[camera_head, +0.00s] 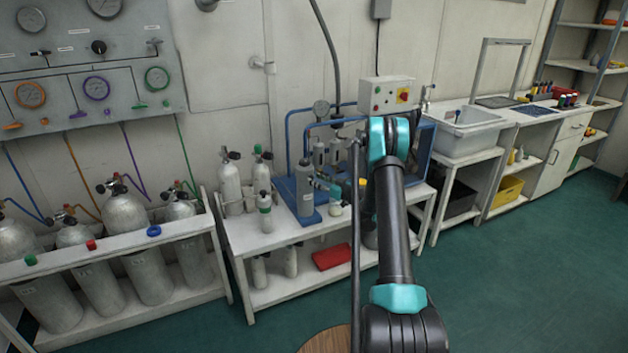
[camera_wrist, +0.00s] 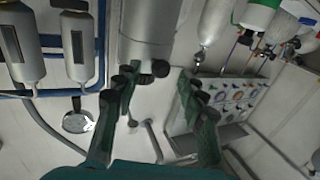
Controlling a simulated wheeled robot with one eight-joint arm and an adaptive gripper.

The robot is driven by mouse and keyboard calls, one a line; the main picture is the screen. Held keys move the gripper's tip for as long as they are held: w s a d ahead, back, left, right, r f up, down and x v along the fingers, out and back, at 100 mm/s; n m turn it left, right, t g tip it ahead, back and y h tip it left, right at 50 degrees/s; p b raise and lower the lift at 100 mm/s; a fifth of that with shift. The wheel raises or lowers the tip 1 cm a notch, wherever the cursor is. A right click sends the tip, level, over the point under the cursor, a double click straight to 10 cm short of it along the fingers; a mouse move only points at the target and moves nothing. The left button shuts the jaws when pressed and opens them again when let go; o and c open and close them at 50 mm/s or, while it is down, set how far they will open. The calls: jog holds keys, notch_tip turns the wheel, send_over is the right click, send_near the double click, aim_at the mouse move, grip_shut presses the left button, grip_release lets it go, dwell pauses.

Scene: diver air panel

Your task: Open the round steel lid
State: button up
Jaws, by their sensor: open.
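A grey steel cylinder (camera_head: 304,196) stands upright on a blue base on the middle bench. Its top end, which looks like the round steel lid (camera_head: 304,163), seems to be in place. In the wrist view, which is upside down, the cylinder fills the top middle, with the lid end (camera_wrist: 142,52) facing down the picture. A small dark knob (camera_wrist: 160,68) sits at that end. My gripper (camera_wrist: 158,95) is open, its two dark fingers apart on either side below the lid end. I cannot tell whether they touch it.
A red case (camera_head: 332,257) lies on the lower shelf. The green floor at right is clear.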

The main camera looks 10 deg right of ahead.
jog(key=shift+x, duration=0.95)
grip_shut()
